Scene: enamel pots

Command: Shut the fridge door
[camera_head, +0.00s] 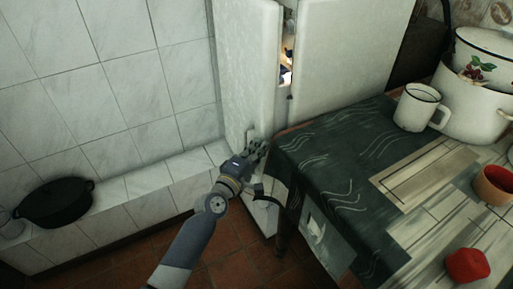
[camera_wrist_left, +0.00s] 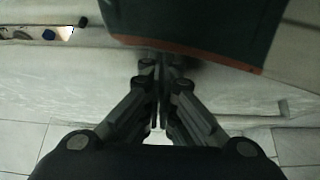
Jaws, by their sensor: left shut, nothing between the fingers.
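The fridge (camera_head: 350,40) is white and stands at the top middle of the head view, behind the table. The white panel on its left, which looks like the door (camera_head: 247,70), stands ajar. A narrow gap shows a lit interior with small items; the gap also shows at the upper left of the left wrist view. My left gripper (camera_head: 258,149) is shut and empty, low beside the door panel and close to the table corner. Its fingers (camera_wrist_left: 162,88) are together in the left wrist view, in front of the white surface (camera_wrist_left: 75,75); I cannot tell whether they touch it. My right gripper is not in view.
The table (camera_head: 345,150), with a dark patterned cloth, stands close right of my left gripper. A white mug (camera_head: 416,108), an enamel pot (camera_head: 470,105), an orange-brown cup (camera_head: 494,187) and a red item (camera_head: 467,266) stand on it. A black pot (camera_head: 55,204) sits on the tiled ledge (camera_head: 150,190).

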